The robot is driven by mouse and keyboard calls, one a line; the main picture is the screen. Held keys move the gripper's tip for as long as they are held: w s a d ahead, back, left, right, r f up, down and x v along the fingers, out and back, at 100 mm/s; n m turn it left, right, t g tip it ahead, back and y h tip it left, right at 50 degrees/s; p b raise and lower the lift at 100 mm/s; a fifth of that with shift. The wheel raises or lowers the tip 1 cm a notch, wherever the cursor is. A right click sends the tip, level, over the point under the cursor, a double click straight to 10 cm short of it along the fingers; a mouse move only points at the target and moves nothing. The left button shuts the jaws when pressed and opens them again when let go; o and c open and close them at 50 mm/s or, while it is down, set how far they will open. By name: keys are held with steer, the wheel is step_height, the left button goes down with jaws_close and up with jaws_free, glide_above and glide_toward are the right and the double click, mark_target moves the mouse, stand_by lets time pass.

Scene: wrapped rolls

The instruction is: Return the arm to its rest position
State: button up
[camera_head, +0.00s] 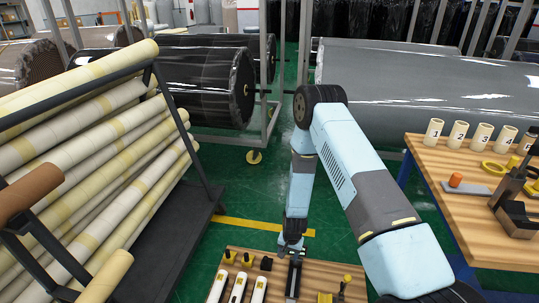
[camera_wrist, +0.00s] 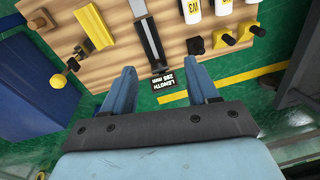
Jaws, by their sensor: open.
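My arm (camera_head: 365,170) comes up from the lower right, bends at a high elbow and reaches down to a wooden board at the bottom centre. My gripper (camera_head: 290,246) is at the board's far edge in the head view. In the wrist view my gripper (camera_wrist: 163,78) is open, with two blue fingers wide apart and nothing between them. A dark and silver tool (camera_wrist: 152,42) with a small display reading "LENGTH 285 mm" lies on the board beyond the fingertips. It also shows in the head view (camera_head: 293,279), below my gripper.
The wooden board (camera_head: 268,262) also carries white labelled pieces (camera_head: 238,287) and yellow-black parts (camera_wrist: 226,40). A rack of wrapped cream rolls (camera_head: 90,130) stands left. A wooden table (camera_head: 455,203) with numbered white tubes (camera_head: 457,134) stands right. Large dark rolls (camera_head: 200,85) lie behind.

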steer(key=w+d+r+n+t, duration=0.1)
steer(key=w+r, duration=0.2)
steer(key=r, duration=0.8)
steer(key=w+d+r, duration=0.1)
steer(key=w+r, duration=0.2)
steer(key=r, duration=0.7)
steer(key=s+d+r+n+t, duration=0.1)
steer(key=s+d+r, duration=0.15)
steer(key=r, duration=0.75)
steer(key=s+d+r, duration=0.2)
steer(key=s+r, duration=0.1)
steer(key=r, duration=0.7)
steer(key=s+d+r+n+t, duration=0.1)
steer(key=s+d+r, duration=0.2)
steer(key=r, duration=0.8)
steer(key=s+d+r, duration=0.2)
steer(key=s+r, duration=0.3)
steer(key=s, duration=0.3)
steer(key=s+d+r+t, duration=0.1)
steer(key=s+r, duration=0.3)
steer(key=s, duration=0.4)
steer(key=s+d+r, duration=0.3)
steer(key=s+r, duration=0.2)
steer(key=s, duration=0.2)
steer(key=shift+s+d+r+n+t+h, duration=0.15)
steer(key=shift+s+r+n+t+h, duration=0.15)
steer(key=shift+s+r+t, duration=0.1)
